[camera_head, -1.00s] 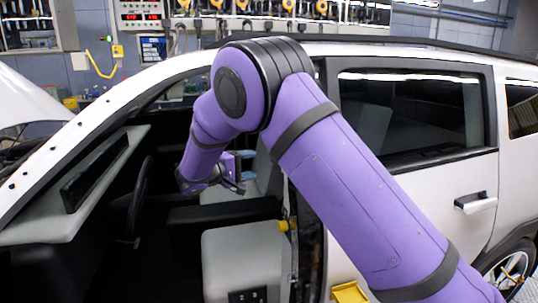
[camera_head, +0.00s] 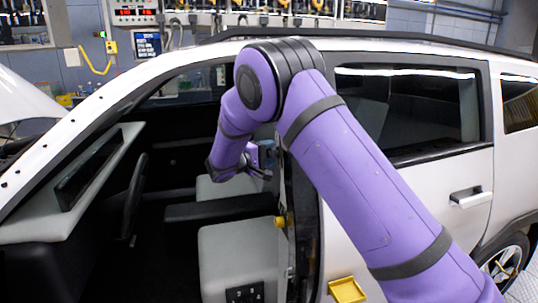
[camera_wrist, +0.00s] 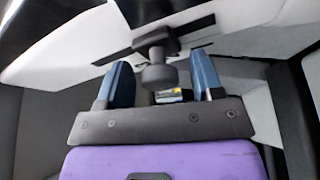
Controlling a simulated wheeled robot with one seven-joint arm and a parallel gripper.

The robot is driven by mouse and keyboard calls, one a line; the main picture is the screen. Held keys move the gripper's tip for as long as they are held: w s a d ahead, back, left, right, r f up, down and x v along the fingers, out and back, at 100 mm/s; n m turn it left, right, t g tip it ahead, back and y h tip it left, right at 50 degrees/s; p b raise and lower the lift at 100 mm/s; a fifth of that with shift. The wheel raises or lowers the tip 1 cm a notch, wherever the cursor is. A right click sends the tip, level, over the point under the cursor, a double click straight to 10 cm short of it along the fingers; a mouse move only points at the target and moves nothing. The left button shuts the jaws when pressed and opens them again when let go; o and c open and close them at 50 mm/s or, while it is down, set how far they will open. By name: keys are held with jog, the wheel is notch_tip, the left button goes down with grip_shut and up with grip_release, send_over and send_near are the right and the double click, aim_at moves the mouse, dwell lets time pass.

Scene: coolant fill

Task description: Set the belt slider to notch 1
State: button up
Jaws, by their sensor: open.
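In the wrist view a dark grey knob on a dark block, which looks like the belt slider (camera_wrist: 158,72), stands out from a pale panel with dark slots. My gripper (camera_wrist: 162,68) is open, with one blue finger on each side of the knob in that view. I cannot tell whether the fingers touch it or how deep it lies between them. The notch marks are not readable. In the head view my gripper (camera_head: 266,163) is inside the car by the door pillar (camera_head: 303,225), and the slider is hidden there.
The front door opening is clear, with a grey seat (camera_head: 240,255) below my gripper. A yellow knob (camera_head: 281,221) sits at the pillar's edge. A steering wheel (camera_head: 136,195) is at the left. The rear door (camera_head: 420,190) is shut. A yellow tray (camera_head: 347,290) is low outside.

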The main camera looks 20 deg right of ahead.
grip_shut()
jog(key=shift+s+f, duration=0.25)
jog(key=shift+f, duration=0.5)
jog(key=shift+s+f, duration=0.2)
jog(key=shift+f, duration=0.5)
jog(key=shift+s+f, duration=0.25)
jog(key=shift+f, duration=0.5)
jog(key=shift+c, duration=0.4)
grip_release()
jog(key=shift+o, duration=0.4)
jog(key=v, duration=1)
jog(key=shift+s+a, duration=0.15)
jog(key=shift+a, duration=0.15)
